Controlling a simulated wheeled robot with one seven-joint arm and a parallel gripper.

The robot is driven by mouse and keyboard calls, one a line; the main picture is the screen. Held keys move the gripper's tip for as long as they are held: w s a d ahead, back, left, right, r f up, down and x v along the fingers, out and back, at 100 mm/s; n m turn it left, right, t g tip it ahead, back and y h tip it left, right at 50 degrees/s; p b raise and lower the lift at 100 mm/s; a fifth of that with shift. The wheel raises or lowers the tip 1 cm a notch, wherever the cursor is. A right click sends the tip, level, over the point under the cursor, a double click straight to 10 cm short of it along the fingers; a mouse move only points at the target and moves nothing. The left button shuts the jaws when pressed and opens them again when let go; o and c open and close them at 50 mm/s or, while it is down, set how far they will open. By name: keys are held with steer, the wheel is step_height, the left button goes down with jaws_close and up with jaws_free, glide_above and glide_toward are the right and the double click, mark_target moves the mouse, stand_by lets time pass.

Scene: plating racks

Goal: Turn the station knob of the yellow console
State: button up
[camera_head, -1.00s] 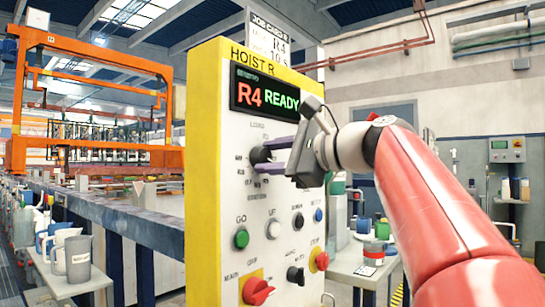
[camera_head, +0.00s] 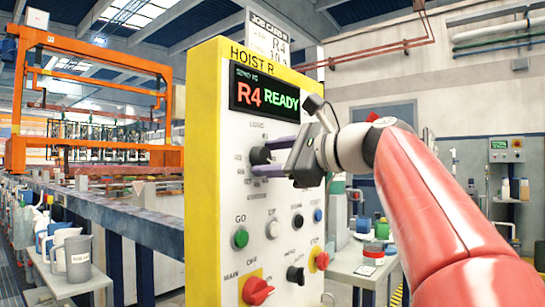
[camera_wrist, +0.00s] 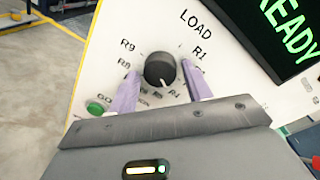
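The yellow console (camera_head: 206,180) stands upright in the head view, with a white front panel and a screen (camera_head: 265,93) reading "R4 READY". The black station knob (camera_head: 259,156) sits below the screen, under the word "LOAD". It also shows in the wrist view (camera_wrist: 160,70), ringed by labels such as R9 and R1. Its white mark points down in the picture, near a label that looks like R4. My gripper (camera_wrist: 161,72) is open, with one purple finger on each side of the knob. Small gaps show between fingers and knob. The lower labels are partly hidden.
Below the knob are a green button (camera_head: 240,239), a white button (camera_head: 273,229), a red switch (camera_head: 257,291) and other small controls. A side table (camera_head: 350,266) stands right of the console. Tanks and an orange hoist frame (camera_head: 90,157) are at left.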

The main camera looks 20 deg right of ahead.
steer(key=shift+o, duration=0.7)
steer(key=v, duration=0.7)
steer(key=shift+s+d, duration=0.2)
steer(key=shift+s, duration=0.15)
steer(key=s+a+f+n+g+h, duration=0.1)
steer(key=s+f+n, duration=0.4)
steer(key=f, duration=1)
steer(key=s+a+f+n+g+h, duration=0.2)
steer(key=s+f+n+g+h, duration=0.2)
steer(key=f, duration=1.2)
steer(key=s+a+f+n+g+h, duration=0.2)
steer(key=s+f+n+h, duration=0.3)
steer(key=f, duration=1.1)
steer(key=s+n+g, duration=0.1)
steer(key=s+n, duration=0.1)
steer(key=n, duration=0.2)
steer(key=shift+f+n+h, duration=0.25)
steer(key=shift+n+h, duration=0.15)
